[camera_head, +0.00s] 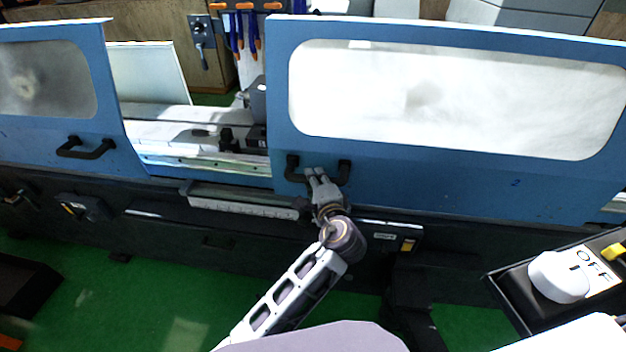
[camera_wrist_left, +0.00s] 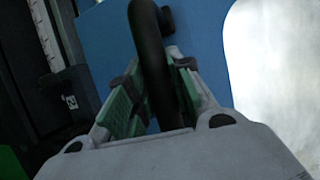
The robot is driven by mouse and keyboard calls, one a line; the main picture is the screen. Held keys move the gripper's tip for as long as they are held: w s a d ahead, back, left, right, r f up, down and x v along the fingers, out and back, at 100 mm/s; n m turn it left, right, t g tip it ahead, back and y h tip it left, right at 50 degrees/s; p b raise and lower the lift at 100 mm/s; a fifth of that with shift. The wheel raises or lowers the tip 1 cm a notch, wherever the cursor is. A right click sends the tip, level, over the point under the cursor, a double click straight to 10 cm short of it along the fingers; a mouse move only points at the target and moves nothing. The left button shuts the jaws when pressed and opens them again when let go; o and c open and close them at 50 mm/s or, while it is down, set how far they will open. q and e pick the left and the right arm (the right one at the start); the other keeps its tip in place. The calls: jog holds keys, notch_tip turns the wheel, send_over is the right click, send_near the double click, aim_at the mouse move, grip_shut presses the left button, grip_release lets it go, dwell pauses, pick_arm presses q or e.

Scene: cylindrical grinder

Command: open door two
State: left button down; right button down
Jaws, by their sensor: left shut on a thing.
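Door two (camera_head: 445,180) is the blue door on the right in the head view, with a large clear window and a small "2" on it. Its black handle (camera_head: 343,172) sits at the door's lower left. My left gripper (camera_head: 318,176) is at this handle, with its fingers closed around the bar. In the left wrist view the black handle bar (camera_wrist_left: 152,60) runs between the green-padded fingers (camera_wrist_left: 150,100). A gap shows between door two and the other blue door, with the machine bed visible inside. My right gripper is not in view.
The other blue door (camera_head: 120,165) with its own black handle (camera_head: 86,148) stands at the left. A black control panel with a white OFF knob (camera_head: 558,277) is at the lower right. Green floor (camera_head: 150,290) shows in front of the machine.

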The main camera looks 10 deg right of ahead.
pick_arm(q)
jog(key=shift+f, duration=0.15)
jog(key=c, duration=1.3)
grip_release()
jog(key=shift+o, duration=0.2)
jog(key=s+r, duration=0.1)
jog(key=s, duration=0.6)
jog(key=shift+s+d+r, duration=0.15)
jog(key=shift+s+r, duration=0.05)
jog(key=shift+r, duration=0.05)
